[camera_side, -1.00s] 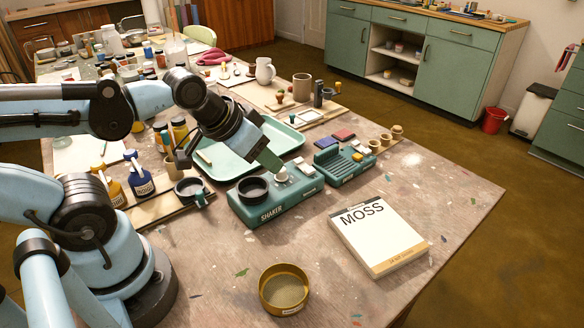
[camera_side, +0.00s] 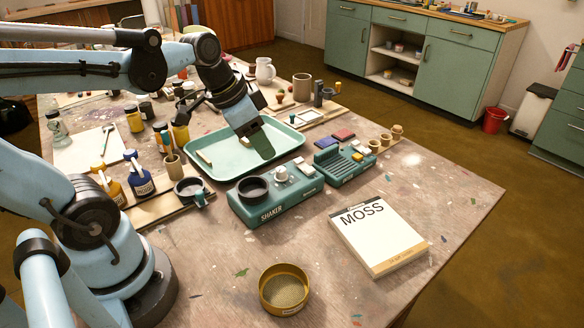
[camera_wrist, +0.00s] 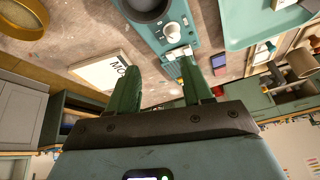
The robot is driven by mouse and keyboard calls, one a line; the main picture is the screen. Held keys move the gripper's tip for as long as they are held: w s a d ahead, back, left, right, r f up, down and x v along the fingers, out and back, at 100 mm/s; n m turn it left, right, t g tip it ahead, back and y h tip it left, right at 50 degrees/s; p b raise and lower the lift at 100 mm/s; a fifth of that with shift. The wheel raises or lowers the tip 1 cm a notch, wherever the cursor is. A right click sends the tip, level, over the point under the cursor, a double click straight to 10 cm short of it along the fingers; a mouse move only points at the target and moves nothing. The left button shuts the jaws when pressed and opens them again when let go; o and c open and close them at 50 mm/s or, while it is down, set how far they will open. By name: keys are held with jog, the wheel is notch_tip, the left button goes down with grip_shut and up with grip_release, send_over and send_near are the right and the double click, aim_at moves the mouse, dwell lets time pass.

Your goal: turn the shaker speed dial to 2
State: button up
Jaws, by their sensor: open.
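The teal shaker (camera_side: 270,205) stands on the table with a black round cup holder (camera_side: 252,188) on its left. Its pale speed dial (camera_side: 281,173) sits to the right of that holder; its setting is too small to read. In the wrist view the dial (camera_wrist: 172,32) shows beyond the fingers, uncovered. My gripper (camera_side: 265,154) is above and behind the dial, over the green tray's near right part, apart from the shaker. In the wrist view my gripper's two green fingers (camera_wrist: 163,82) are spread with nothing between them.
A teal keyed device (camera_side: 345,165) stands right of the shaker. The MOSS box (camera_side: 378,240) and a brass sieve (camera_side: 285,290) lie in front. The green tray (camera_side: 215,180) is behind, and bottles (camera_side: 140,182) stand at left. Bare table lies between the sieve and shaker.

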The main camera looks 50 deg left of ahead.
aim_at(281, 169)
jog(key=w+a+r+m+g+h, duration=0.1)
jog(key=w+a+m+g+h, duration=0.1)
jog(key=a+m, duration=0.3)
jog(key=shift+w+x, duration=0.15)
jog(key=shift+x, duration=2.8)
jog(key=shift+w+x, duration=0.15)
jog(key=shift+x, duration=2.8)
jog(key=shift+d+r, duration=0.15)
jog(key=shift+c, duration=0.3)
grip_shut()
